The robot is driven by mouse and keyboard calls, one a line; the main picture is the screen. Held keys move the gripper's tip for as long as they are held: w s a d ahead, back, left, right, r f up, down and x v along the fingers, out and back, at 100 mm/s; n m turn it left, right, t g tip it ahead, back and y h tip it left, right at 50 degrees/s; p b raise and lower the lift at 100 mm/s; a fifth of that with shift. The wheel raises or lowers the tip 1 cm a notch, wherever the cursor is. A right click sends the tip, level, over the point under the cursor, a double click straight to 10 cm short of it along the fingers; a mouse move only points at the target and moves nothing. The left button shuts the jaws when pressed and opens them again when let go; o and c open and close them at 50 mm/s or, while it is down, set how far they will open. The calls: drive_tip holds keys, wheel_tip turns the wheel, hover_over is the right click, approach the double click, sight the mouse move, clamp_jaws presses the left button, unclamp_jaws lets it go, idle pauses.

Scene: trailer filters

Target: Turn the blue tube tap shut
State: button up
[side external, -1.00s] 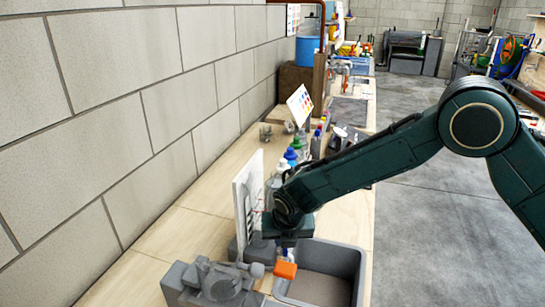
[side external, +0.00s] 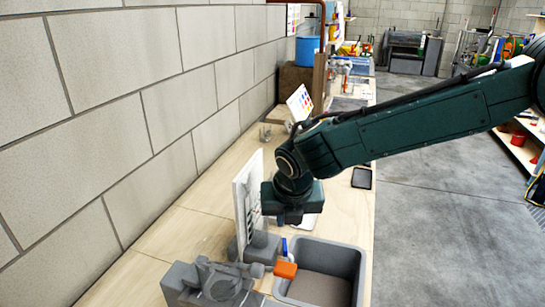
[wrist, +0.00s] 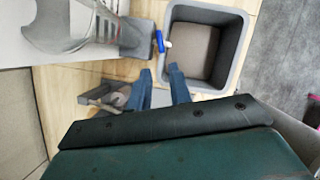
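The blue tube tap (wrist: 159,42) shows in the wrist view as a small blue lever with a white stub, beside the near wall of a grey basin. In the side view it is a thin blue mark (side external: 284,245) left of the basin. My gripper (side external: 290,220) hangs above and behind it in the side view, apart from it. The tap lies beyond the fingertips. Whether its lever is open or shut I cannot tell.
The grey basin (side external: 358,285) stands at the bench's right edge. An orange block (side external: 285,269) joins a grey fixture (side external: 215,283) at the front. A white upright panel (side external: 243,215) stands left of my gripper, close to it. A block wall bounds the left.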

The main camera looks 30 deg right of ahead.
sight(285, 244)
drive_tip(key=o, duration=1)
drive_tip(key=shift+w+d, duration=0.1)
drive_tip(key=shift+d, duration=0.05)
drive_tip(key=w+d+m+g+y, duration=0.2)
drive_tip(key=d+m+y, duration=0.4)
drive_tip(key=m, duration=1.2)
drive_tip(key=shift+w+d, duration=0.45)
drive_tip(key=shift+d, duration=0.35)
drive_tip(key=shift+f, duration=0.1)
drive_tip(key=x, duration=1.3)
drive_tip(key=shift+a+f, duration=0.15)
drive_tip(key=shift+f, duration=0.15)
